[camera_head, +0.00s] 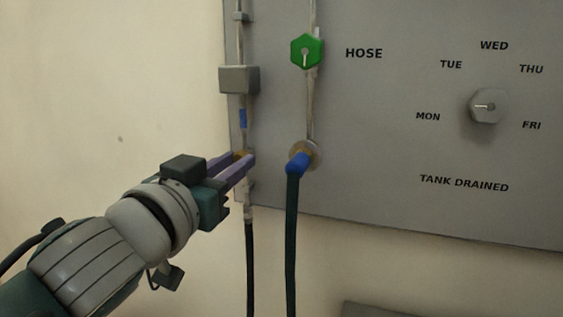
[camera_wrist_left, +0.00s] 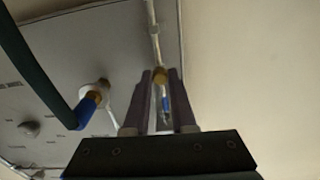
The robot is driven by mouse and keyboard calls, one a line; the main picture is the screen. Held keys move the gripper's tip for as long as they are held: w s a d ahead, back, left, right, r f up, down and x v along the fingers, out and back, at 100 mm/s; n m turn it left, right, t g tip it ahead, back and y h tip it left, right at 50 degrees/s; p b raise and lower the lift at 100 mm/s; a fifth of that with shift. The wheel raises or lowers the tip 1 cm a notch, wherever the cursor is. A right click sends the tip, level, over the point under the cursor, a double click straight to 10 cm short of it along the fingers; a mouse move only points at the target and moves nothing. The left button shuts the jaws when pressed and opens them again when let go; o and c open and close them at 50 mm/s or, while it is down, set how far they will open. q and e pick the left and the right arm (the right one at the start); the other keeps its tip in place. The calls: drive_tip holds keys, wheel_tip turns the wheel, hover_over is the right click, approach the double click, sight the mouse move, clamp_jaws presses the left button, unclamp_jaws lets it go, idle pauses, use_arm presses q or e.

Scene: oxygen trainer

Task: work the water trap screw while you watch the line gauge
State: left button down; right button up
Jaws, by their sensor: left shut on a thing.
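My left gripper (camera_head: 245,159) reaches in from the left to the thin line at the panel's left edge. Its purple fingers are shut on a small brass screw (camera_head: 240,154), mostly hidden behind them. In the left wrist view the brass screw (camera_wrist_left: 160,76) shows between the tips of the left gripper (camera_wrist_left: 161,80). I take it for the water trap screw. A blue band (camera_head: 242,118) sits on the line just above. I see no gauge face in either view. My right gripper is not in view.
A blue-ended hose (camera_head: 292,220) hangs from the panel close right of my gripper. Above are a green knob (camera_head: 306,51) by "HOSE" and a grey box (camera_head: 239,79). A grey weekday dial (camera_head: 487,106) stands above "TANK DRAINED". The wall at left is clear.

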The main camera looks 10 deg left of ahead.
use_arm(q)
drive_tip(key=shift+m, duration=0.3)
drive_tip(key=m, duration=0.2)
drive_tip(key=shift+r+m, duration=0.1)
drive_tip(key=shift+m, duration=0.3)
drive_tip(key=m, duration=0.3)
drive_tip(key=shift+m+p, duration=0.3)
drive_tip(key=shift+p, duration=0.1)
drive_tip(key=m, duration=0.3)
drive_tip(key=shift+m, duration=2.1)
drive_tip(key=c, duration=0.7)
unclamp_jaws()
drive_tip(key=shift+c, duration=0.2)
